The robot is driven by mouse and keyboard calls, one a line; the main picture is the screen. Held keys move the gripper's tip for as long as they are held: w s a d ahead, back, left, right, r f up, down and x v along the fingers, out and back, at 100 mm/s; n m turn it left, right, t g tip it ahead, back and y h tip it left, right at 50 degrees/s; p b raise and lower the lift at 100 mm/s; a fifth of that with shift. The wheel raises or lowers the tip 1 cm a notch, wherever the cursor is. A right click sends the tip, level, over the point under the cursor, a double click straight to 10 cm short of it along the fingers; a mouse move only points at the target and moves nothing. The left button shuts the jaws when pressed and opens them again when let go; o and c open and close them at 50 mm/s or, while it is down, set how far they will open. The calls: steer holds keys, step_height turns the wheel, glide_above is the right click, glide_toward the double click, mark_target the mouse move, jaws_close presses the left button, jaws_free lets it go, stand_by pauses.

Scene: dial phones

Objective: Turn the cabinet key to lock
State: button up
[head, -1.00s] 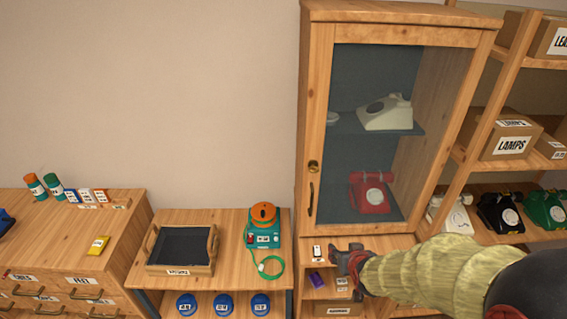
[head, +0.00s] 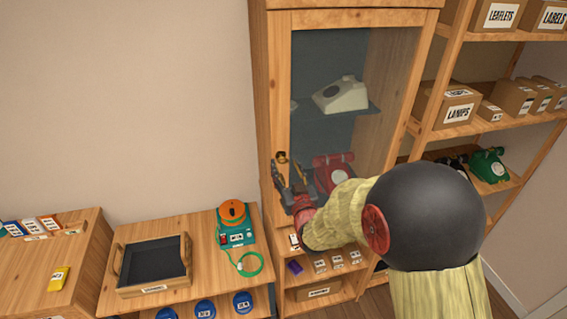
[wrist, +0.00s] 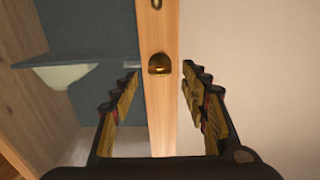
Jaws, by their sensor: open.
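The wooden cabinet (head: 263,90) has a glass door, shut as far as I can see. A small brass lock or key piece (head: 282,157) sits on the door's left stile; in the wrist view it is a rounded brass piece (wrist: 159,65) on the wooden stile. My gripper (head: 288,180) is just below it in the head view, in front of the door. In the wrist view my gripper (wrist: 159,75) is open and empty, a finger on each side of the stile with the brass piece between and slightly beyond the tips. The door handle is hidden behind my gripper.
A red phone (head: 333,173) and a cream phone (head: 341,95) are behind the glass. Open shelving (head: 440,60) with boxes and phones stands right of the cabinet. A low table (head: 190,215) with a tray is at left. The wall left of the cabinet is clear.

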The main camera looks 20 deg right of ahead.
mark_target(282, 159)
steer(key=shift+w, duration=1.4)
steer(key=shift+c, duration=0.6)
steer(key=c, duration=1)
